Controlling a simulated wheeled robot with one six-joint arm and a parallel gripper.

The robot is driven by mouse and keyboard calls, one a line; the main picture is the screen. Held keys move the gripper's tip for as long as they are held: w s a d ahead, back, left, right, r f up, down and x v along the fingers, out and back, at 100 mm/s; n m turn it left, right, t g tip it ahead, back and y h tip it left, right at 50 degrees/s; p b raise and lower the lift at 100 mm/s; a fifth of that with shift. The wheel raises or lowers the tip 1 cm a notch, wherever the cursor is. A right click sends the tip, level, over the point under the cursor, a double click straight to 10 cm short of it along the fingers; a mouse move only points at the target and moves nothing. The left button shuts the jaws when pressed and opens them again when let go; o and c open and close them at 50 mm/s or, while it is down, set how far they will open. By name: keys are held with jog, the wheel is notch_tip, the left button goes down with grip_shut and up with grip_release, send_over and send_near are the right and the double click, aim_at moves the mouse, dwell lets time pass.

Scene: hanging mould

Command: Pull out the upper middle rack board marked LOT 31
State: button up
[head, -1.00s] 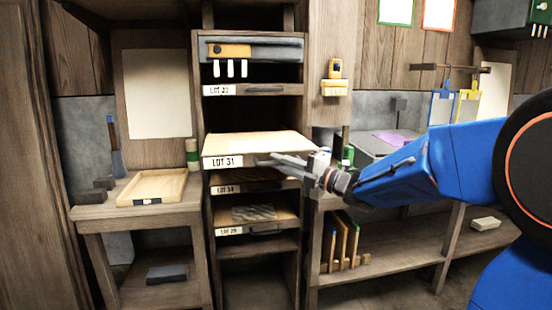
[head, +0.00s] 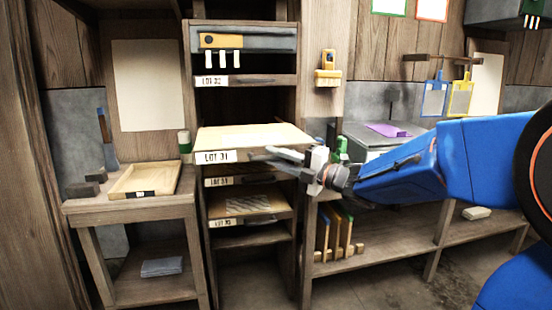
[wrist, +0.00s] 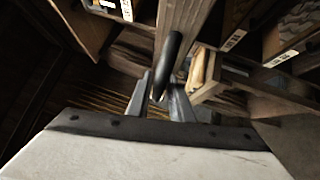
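The LOT 31 board (head: 255,135) is a pale wooden board in the upper middle of the rack (head: 303,225). It sticks out of the rack front, level, with its white label (head: 213,157) on the left of its front edge. My gripper (head: 270,154) reaches in from the right to the dark handle on that front edge. In the wrist view, the fingers (wrist: 165,100) lie either side of the dark round handle (wrist: 171,58) and look closed on it. The fingers hide part of the handle in the head view.
The LOT 32 board (head: 270,79) sits above, and lower boards (head: 255,206) sit below, further in. A side table with a wooden tray (head: 145,180) stands left. A bench with upright boards (head: 335,235) and a green bottle (head: 341,149) stands right, near my arm.

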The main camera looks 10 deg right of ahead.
jog(key=v, duration=1.7)
jog(key=shift+s, duration=0.2)
jog(key=shift+d, duration=0.1)
dwell(0.3)
jog(key=w+d+m+t+h, duration=0.4)
jog(key=w+m+h, duration=0.1)
jog(key=m+h, duration=0.5)
jog(key=s+d+f+m+g+h, duration=0.2)
jog(key=s+d+f+m+h, duration=0.25)
jog(key=m+h, duration=0.4)
jog(key=s+a+f+m+g+y, duration=0.1)
jog(key=s+a+f+m+g, duration=0.2)
jog(key=s+f, duration=0.2)
jog(key=s+a+f+m+g+y, duration=0.2)
jog(key=s+a+f+m+g, duration=0.1)
jog(key=s, duration=0.7)
jog(key=s+a+f+m+g+y, duration=0.1)
jog(key=s+a+f+m+g, duration=0.2)
jog(key=s+f, duration=0.4)
jog(key=shift+s+a+f+m+g, duration=0.35)
jog(key=shift+s+m+g, duration=0.15)
jog(key=shift+g, duration=0.4)
